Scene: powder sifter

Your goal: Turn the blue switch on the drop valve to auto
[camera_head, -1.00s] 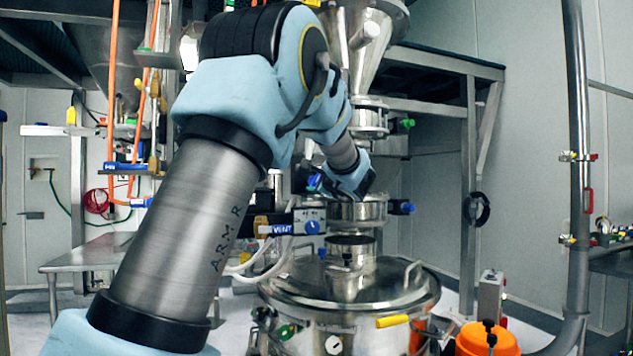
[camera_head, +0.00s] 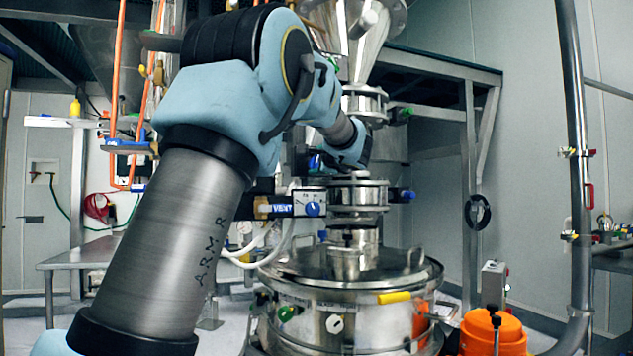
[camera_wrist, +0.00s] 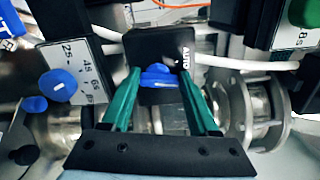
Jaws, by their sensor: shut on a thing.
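The blue switch (camera_wrist: 157,77) sits on a black block (camera_wrist: 160,48) marked AUTO in the wrist view. My gripper (camera_wrist: 159,73) has its two green fingers on either side of the switch and is shut on it. The switch's long side lies roughly across the picture, its right end toward the AUTO label. In the head view, the steel drop valve (camera_head: 358,194) stands above the large tank. There my wrist is near the valve, and my fingers and the switch cannot be made out.
A dial plate (camera_wrist: 75,78) with a blue knob is left of my fingers, and a green button (camera_wrist: 304,12) is upper right. The lidded steel tank (camera_head: 330,308) is below.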

